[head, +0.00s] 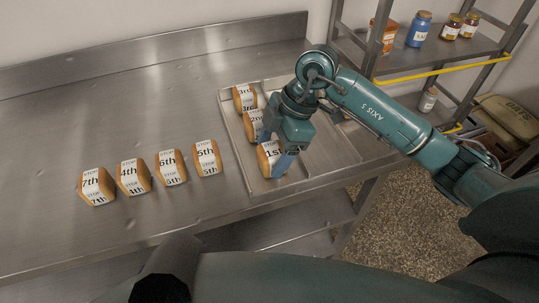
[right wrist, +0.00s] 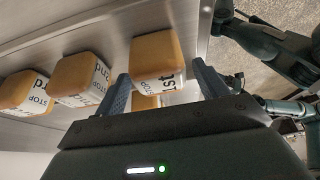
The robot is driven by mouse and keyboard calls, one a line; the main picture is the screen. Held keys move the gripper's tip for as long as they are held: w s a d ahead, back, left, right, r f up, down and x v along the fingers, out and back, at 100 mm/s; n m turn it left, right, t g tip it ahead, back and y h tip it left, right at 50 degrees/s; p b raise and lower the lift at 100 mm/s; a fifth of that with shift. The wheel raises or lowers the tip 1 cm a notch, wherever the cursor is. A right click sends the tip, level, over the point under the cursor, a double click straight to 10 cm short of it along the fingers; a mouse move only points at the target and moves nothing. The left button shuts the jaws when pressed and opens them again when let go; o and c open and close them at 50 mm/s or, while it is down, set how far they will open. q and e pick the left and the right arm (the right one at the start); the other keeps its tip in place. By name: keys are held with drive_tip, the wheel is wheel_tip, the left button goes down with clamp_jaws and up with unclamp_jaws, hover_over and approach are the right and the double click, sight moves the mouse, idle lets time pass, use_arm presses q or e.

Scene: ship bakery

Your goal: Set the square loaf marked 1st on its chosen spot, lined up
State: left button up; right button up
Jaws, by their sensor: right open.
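The square loaf marked 1st (head: 270,157) stands in the near part of a metal tray (head: 318,163). It also shows in the right wrist view (right wrist: 157,56), with its label towards the gripper. My right gripper (head: 274,151) is open, its two blue fingers at opposite sides of this loaf. In the right wrist view the fingers (right wrist: 160,78) flank the loaf's lower edge, and I see a gap on the right side. Whether a finger touches it I cannot tell. My left gripper is not in view.
Loaves marked 2nd (head: 254,125) and 3rd (head: 244,97) stand behind it in the tray. Left of the tray, loaves 5th (head: 207,158), 6th (head: 172,168), 4th (head: 133,177) and 7th (head: 96,186) form a row. The tray's right part looks clear. A shelf with jars (head: 419,29) stands right.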

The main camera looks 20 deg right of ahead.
drive_tip(key=v, duration=1)
drive_tip(key=shift+s+f, duration=0.15)
